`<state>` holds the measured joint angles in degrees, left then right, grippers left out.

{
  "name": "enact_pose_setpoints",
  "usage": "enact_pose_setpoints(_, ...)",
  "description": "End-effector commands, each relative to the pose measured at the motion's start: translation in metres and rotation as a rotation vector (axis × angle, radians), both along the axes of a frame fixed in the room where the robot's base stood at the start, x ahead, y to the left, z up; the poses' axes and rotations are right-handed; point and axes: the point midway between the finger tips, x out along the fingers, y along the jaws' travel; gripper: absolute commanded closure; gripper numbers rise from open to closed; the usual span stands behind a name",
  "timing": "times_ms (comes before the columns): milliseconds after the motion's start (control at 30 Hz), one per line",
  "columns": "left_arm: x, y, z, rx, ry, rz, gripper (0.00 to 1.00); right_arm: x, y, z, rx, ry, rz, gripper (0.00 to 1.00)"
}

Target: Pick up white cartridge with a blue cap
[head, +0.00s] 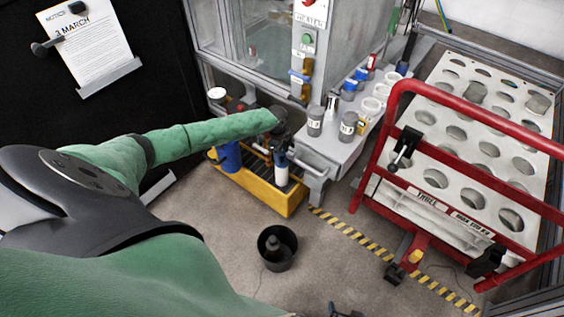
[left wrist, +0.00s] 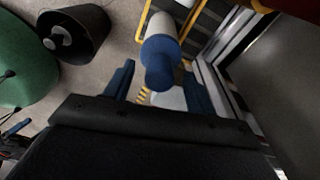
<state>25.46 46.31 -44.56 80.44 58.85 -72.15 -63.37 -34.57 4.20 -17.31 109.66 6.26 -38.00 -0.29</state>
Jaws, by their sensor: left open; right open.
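The white cartridge with a blue cap (head: 282,174) stands in the yellow tray (head: 262,199) below the machine. In the left wrist view the cartridge (left wrist: 163,27) shows its blue cap towards the camera, ahead of my fingers. My left gripper (head: 281,146) is just above the cartridge in the head view. In the left wrist view its two blue-padded fingers (left wrist: 157,90) are apart, with nothing held between them. Contact with the cap cannot be told. A small dark part of my right gripper (head: 345,312) shows at the bottom edge, away from the tray.
A blue cylinder (head: 229,156) stands in the tray's left part. A black bin (head: 277,249) is on the floor in front. The grey bench (head: 325,152) with several jars is close right of my left gripper. A red-framed rack (head: 455,130) stands further right.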

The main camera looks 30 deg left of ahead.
Motion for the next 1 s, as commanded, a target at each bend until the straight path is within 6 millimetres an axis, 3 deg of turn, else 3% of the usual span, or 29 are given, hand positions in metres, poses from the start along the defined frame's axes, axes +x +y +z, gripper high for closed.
enact_pose_setpoints(100,0.000,-0.001,-0.010,0.000,0.000,0.001,0.44,0.006,0.000,0.003,0.001,-0.007,0.000,0.11)
enact_pose_setpoints(367,0.000,-0.001,-0.012,0.000,-0.001,0.000,0.44,0.008,0.001,0.003,0.001,-0.010,-0.001,0.11)
enact_pose_setpoints(600,0.000,-0.001,-0.012,0.000,-0.001,0.000,0.89,-0.003,0.001,-0.001,0.001,0.003,-0.001,0.11)
enact_pose_setpoints(767,0.000,-0.001,-0.011,0.000,-0.001,0.000,0.89,-0.009,0.001,-0.004,0.001,0.011,-0.001,0.11)
enact_pose_setpoints(1000,-0.003,-0.001,-0.006,0.000,-0.001,0.000,0.89,-0.003,0.001,-0.003,0.002,-0.001,-0.001,0.11)
